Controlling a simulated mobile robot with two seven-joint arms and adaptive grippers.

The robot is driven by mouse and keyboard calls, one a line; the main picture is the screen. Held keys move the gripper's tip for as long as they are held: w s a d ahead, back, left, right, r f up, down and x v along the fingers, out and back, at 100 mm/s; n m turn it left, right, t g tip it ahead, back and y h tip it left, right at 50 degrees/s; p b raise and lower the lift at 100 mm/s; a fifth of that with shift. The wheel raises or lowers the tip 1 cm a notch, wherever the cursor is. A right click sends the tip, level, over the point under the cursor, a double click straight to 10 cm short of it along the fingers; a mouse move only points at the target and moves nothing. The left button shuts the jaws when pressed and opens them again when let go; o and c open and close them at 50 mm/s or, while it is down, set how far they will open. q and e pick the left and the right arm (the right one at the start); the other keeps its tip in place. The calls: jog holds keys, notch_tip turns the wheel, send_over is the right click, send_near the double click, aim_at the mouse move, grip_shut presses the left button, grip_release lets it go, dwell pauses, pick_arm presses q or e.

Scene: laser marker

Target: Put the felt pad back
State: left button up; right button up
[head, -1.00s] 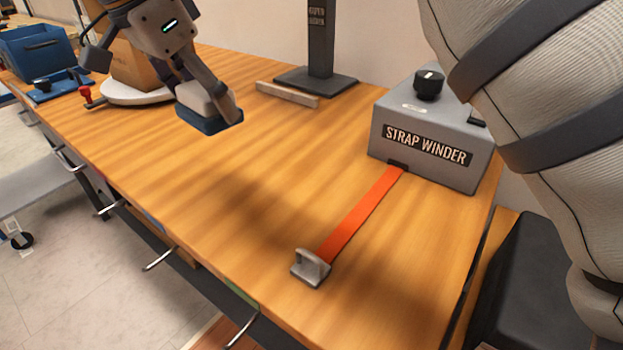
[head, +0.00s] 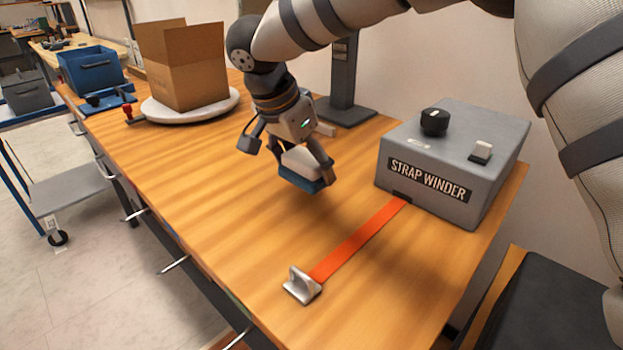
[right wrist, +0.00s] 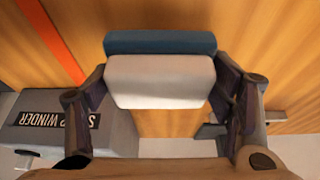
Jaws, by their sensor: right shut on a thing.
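My right gripper (head: 302,165) is shut on the felt pad (head: 301,181), a block with a pale top and a blue underside. It holds the pad over the middle of the wooden table, left of the strap winder. In the right wrist view the pad (right wrist: 160,80) sits between the two fingers, its white part nearer and its blue part beyond. Whether the pad touches the table is hard to tell. My left gripper does not show.
The strap winder (head: 475,150) stands at the right, its orange strap (head: 355,242) running to a metal clip (head: 302,285) near the front edge. A cardboard box (head: 185,65) stands on a white turntable (head: 160,112). A dark post (head: 343,75) stands behind.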

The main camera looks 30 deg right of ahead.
jog(key=x, duration=0.3)
jog(key=shift+s+a+f, duration=0.1)
jog(key=shift+s+f, duration=0.1)
jog(key=shift+s, duration=0.15)
jog(key=shift+f, duration=0.35)
jog(key=shift+f, duration=0.15)
jog(key=o, duration=1.1)
jog(key=v, duration=1.2)
jog(key=shift+r, duration=0.2)
jog(key=shift+f, duration=0.1)
